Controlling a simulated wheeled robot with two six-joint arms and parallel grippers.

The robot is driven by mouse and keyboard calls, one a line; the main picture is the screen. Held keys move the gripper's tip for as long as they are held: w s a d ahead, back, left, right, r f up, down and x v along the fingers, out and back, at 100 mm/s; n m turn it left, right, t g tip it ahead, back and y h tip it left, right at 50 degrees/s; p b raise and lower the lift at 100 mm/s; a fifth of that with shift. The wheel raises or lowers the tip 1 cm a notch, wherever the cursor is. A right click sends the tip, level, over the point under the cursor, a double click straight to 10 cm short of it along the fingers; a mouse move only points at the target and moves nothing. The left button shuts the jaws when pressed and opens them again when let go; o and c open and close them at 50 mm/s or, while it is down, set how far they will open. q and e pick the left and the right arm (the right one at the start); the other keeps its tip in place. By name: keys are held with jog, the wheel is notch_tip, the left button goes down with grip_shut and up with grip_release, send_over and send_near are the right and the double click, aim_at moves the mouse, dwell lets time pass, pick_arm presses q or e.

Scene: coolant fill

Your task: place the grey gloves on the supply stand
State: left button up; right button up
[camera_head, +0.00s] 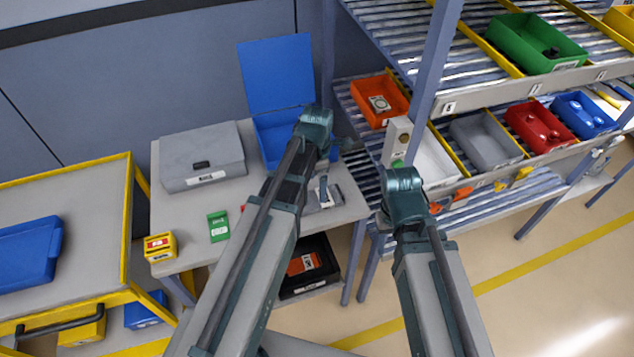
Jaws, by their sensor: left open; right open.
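The supply stand (187,222) appears to be the grey table at centre-left. A small grey item (328,197) lies near its right edge, partly hidden by my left arm; it may be the grey gloves, but I cannot tell for sure. My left gripper (317,120) is over the stand's back right, in front of the open blue box (276,72). My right gripper (403,184) is right of the stand, in front of the shelf rack. Both are open; I see nothing held, though their fingertips are mostly hidden.
On the stand are a grey case (202,158), a green packet (218,226) and a yellow box (160,247). A black bin (309,268) sits beneath. The rack's orange bin (380,101) is close right. A yellow-edged cart (85,184) stands left. Open floor lies lower right.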

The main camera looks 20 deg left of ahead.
aim_at(316, 201)
pick_arm(q)
notch_tip(316, 201, up, 7)
jog(key=p, duration=0.5)
jog(key=shift+f, duration=0.2)
pick_arm(e)
notch_tip(316, 201, up, 7)
jog(key=shift+f, duration=0.2)
pick_arm(q)
jog(key=s+m, duration=0.4)
jog(key=m, duration=0.9)
jog(key=s+m, duration=0.5)
jog(key=m, duration=0.7)
jog(key=s+d+f+m+y+b, duration=0.1)
jog(key=s+d+f+m+b, duration=0.2)
jog(key=d, duration=0.7)
notch_tip(316, 201, down, 3)
jog(key=shift+s+d+r+m+b, duration=0.1)
jog(key=shift+s+d+m+b, duration=0.2)
jog(key=shift+s+b, duration=0.9)
pick_arm(e)
notch_tip(316, 201, down, 6)
jog(key=shift+r, duration=0.1)
